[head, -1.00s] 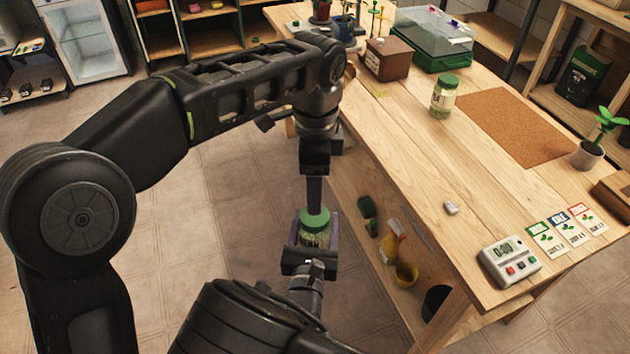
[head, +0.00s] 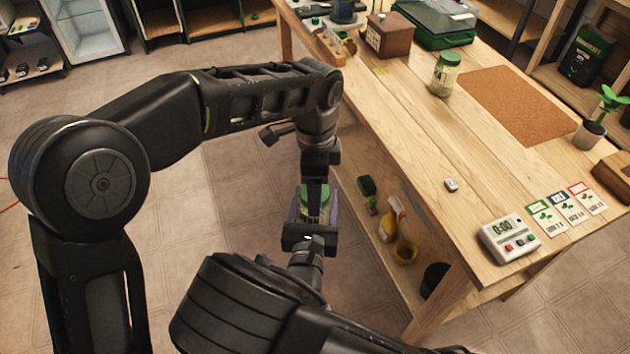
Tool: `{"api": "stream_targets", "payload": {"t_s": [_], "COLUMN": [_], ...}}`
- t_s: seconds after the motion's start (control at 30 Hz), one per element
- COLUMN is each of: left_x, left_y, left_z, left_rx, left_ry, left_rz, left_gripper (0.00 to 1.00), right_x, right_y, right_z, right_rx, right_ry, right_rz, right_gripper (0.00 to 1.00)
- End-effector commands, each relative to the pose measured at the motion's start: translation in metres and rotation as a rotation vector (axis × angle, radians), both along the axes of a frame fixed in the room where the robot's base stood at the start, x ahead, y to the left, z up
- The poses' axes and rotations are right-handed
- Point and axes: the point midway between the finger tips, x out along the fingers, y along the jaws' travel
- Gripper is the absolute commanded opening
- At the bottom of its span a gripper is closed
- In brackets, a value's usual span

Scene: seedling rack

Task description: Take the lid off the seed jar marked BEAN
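A glass jar (head: 316,212) with a green lid (head: 322,194) is held upright off the table, beside its left edge, between the fingers of my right gripper (head: 316,214). My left gripper (head: 318,190) comes down from above onto the lid and hides much of it. I cannot tell whether its fingers are closed on the lid. The jar's label is not readable here. A second green-lidded glass jar (head: 444,76) stands on the table, its lid on; its label is not readable either.
The wooden table (head: 420,150) carries a cork mat (head: 520,105), a timer (head: 509,239), seed cards (head: 567,210), a brown box (head: 390,34) and a potted plant (head: 590,134). Mid-table is mostly clear.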

Motion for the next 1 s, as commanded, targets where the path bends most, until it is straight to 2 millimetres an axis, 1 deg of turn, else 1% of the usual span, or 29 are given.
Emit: {"api": "stream_targets", "payload": {"t_s": [0.07, 0.17, 0.9, 1.0], "left_x": [0.0000, 0.0001, 0.0003, 0.0003], "left_y": [0.0001, 0.0000, 0.0000, 0.0000], "left_z": [0.0002, 0.0003, 0.0006, 0.0007], "left_rx": [0.000, 0.000, 0.000, 0.000], "left_ry": [0.000, 0.000, -0.001, -0.001], "left_rz": [0.000, 0.000, 0.000, 0.013], "left_gripper": [0.72, 0.65, 0.05, 0.05], "right_x": [0.0002, 0.0002, 0.0001, 0.0001], "right_y": [0.0001, 0.0000, 0.0001, 0.0001], "right_z": [0.0007, 0.0007, 0.0007, 0.0007], "right_rx": [0.001, 0.000, 0.000, 0.000], "right_ry": [-0.002, -0.002, -0.002, -0.002], "right_rz": [0.000, 0.000, 0.000, 0.000], "right_gripper": [0.00, 0.00, 0.00, 0.00]}}
